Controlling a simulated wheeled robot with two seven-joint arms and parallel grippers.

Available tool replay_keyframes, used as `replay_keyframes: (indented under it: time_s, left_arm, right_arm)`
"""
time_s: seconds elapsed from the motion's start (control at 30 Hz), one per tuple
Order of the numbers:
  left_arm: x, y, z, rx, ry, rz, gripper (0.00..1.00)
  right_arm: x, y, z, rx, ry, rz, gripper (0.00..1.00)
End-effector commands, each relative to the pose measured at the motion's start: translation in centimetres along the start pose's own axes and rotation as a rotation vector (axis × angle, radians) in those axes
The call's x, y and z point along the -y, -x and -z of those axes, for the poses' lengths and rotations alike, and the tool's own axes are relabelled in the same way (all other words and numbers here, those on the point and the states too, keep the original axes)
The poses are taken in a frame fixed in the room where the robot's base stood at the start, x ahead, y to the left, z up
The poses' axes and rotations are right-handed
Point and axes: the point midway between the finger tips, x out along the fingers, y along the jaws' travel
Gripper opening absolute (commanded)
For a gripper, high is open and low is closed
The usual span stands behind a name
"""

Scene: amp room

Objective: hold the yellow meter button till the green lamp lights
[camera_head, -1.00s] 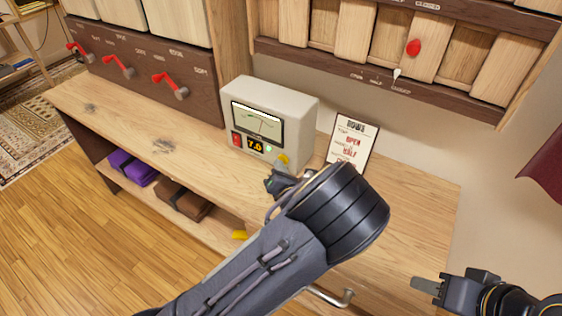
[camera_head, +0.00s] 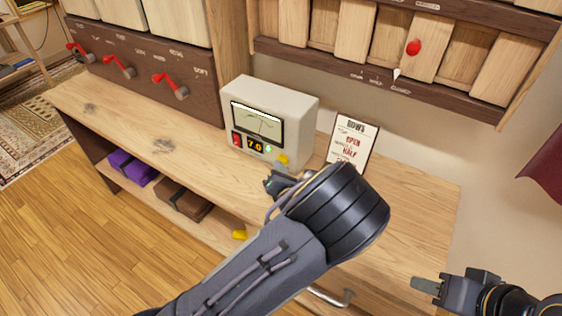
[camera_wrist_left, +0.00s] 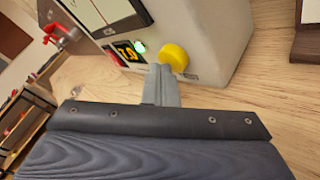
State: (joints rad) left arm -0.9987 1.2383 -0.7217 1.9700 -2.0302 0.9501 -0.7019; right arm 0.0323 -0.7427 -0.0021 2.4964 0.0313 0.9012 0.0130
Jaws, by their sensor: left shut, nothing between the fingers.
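The meter (camera_head: 272,118) is a pale box on the wooden bench, with a dial, a red switch and a display reading 7.0. Its yellow button (camera_head: 282,159) is at the lower right of the front; it also shows in the left wrist view (camera_wrist_left: 173,57). The green lamp (camera_head: 268,148) glows beside the display, and in the left wrist view the lamp (camera_wrist_left: 140,47) is bright green. My left gripper (camera_wrist_left: 161,72) is shut and empty, its tips just below and left of the button; contact cannot be told. My right gripper (camera_head: 426,286) is low at right, away from the meter.
A printed card (camera_head: 352,142) stands right of the meter. Red levers (camera_head: 168,84) are on the dark panel at left. A slatted wooden panel (camera_head: 400,50) hangs above. Purple (camera_head: 132,167) and brown (camera_head: 182,200) bundles lie on the lower shelf. The bench left of the meter is clear.

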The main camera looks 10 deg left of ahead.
Motion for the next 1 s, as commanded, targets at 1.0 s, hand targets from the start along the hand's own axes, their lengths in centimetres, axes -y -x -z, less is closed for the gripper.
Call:
replay_keyframes:
  time_s: [1.0]
  left_arm:
    - [-2.5, 3.6, 2.6, -0.002, -0.001, 0.002, 0.00]
  right_arm:
    - [0.0, 0.1, 0.0, 0.000, 0.000, 0.000, 0.39]
